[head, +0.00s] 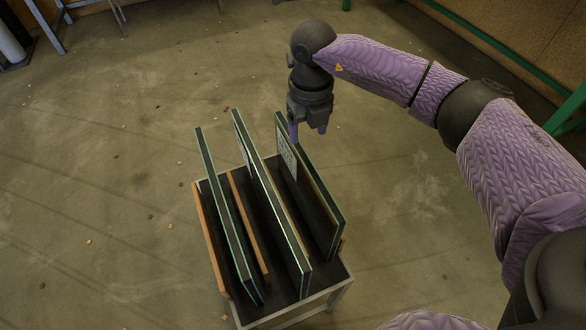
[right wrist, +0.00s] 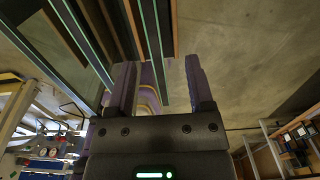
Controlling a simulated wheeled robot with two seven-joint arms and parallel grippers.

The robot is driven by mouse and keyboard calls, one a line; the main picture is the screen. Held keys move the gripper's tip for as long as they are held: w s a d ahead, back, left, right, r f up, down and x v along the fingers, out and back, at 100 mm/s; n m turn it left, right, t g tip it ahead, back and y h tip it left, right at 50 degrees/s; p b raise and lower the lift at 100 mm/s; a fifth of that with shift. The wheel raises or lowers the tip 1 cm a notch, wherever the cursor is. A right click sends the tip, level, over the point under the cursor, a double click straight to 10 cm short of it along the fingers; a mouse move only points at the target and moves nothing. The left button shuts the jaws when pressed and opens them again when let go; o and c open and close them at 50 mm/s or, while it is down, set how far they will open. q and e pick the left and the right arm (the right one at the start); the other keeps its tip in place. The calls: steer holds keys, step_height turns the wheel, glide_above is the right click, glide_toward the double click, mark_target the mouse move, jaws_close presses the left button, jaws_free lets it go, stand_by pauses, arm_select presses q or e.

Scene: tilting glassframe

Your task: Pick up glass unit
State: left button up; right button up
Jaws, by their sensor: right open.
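Three upright glass units stand in a rack (head: 293,320) in the head view: a left one (head: 228,215), a middle one (head: 272,205) and a right one (head: 318,195) with a pale label. My right gripper (head: 308,138) points down at the far end of the right glass unit. One finger looks close to its top edge; I cannot tell if it touches. In the right wrist view the gripper (right wrist: 158,88) has its two fingers apart, with an edge of glass (right wrist: 157,45) beyond them. My left gripper is not in view.
Wooden slats (head: 248,225) stand between the panes and at the rack's left side. The concrete floor (head: 100,200) around the rack is open, with small scraps on it. Metal frame legs (head: 50,25) stand at the back left and a green rail (head: 500,50) runs at the right.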

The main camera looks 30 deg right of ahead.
mark_target(306, 159)
steer(key=f+b, duration=0.2)
steer(key=f, duration=0.1)
steer(key=s+f+b, duration=0.1)
steer(key=f, duration=0.2)
steer(key=a+f+b, duration=0.1)
steer(key=f+b, duration=0.1)
steer(key=f, duration=0.1)
steer(key=shift+s+f+b, duration=0.15)
steer(key=shift+f+b, duration=0.2)
steer(key=shift+f, duration=0.05)
steer(key=shift+r, duration=0.1)
steer(key=shift+c, duration=0.6)
steer(key=c, duration=0.5)
jaws_close()
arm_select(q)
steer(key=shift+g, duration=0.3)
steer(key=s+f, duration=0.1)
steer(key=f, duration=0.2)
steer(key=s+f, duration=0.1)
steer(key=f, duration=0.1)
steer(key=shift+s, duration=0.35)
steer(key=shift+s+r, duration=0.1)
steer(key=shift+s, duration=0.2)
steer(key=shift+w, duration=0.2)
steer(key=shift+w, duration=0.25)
arm_select(e)
steer(key=shift+r, duration=0.1)
